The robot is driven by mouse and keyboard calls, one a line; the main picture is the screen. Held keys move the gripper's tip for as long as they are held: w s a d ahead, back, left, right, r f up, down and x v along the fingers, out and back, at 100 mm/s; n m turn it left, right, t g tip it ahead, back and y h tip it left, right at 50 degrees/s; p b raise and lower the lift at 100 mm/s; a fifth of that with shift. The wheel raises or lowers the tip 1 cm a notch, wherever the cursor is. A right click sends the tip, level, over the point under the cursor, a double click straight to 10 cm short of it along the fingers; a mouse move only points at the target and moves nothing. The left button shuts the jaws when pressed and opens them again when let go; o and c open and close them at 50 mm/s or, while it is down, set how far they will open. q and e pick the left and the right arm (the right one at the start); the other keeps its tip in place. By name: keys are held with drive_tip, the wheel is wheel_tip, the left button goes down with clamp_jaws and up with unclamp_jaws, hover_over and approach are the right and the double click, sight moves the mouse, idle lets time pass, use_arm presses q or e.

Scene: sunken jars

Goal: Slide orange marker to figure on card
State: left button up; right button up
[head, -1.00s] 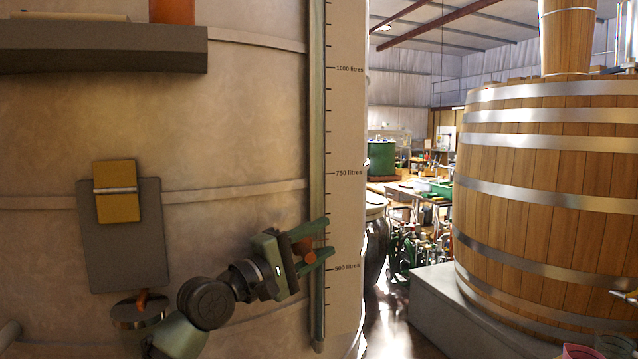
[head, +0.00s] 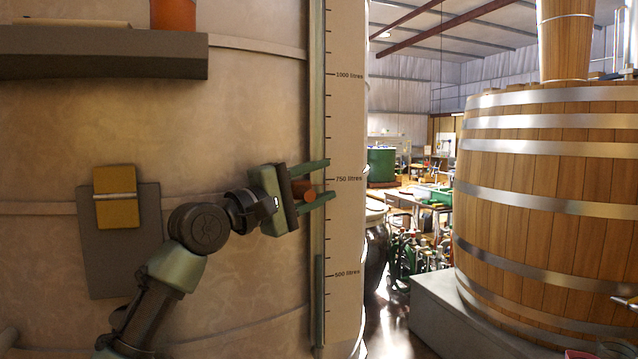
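The orange marker (head: 304,191) sits at the upright gauge (head: 318,300) on the big pale tank, a little below the "750 litres" line. My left gripper (head: 322,180) reaches in from the left. Its two green fingers lie above and below the marker and hold it between them, with the tips crossing the gauge. The scale (head: 345,230) beside the gauge reads 1000, 750 and 500 litres. A yellow card (head: 116,205) with a pale band hangs on a dark grey board (head: 120,260) at left; I cannot read a figure on it. My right gripper is not in view.
A dark shelf (head: 100,55) with an orange-red pot (head: 172,14) juts out at upper left. A large wooden barrel (head: 550,200) stands at right on a grey plinth (head: 440,315). The gauge above my gripper looks clear.

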use_arm(q)
drive_tip(key=shift+s+a, duration=0.1)
drive_tip(key=shift+s+a+f, duration=0.15)
drive_tip(key=shift+s+a, duration=0.2)
drive_tip(key=shift+a, duration=0.05)
drive_tip(key=b+v, duration=0.2)
drive_tip(key=v, duration=0.5)
drive_tip(key=shift+s+a+b, duration=0.2)
drive_tip(key=shift+a+b, duration=0.1)
drive_tip(key=shift+p, duration=0.4)
drive_tip(key=shift+f, duration=0.15)
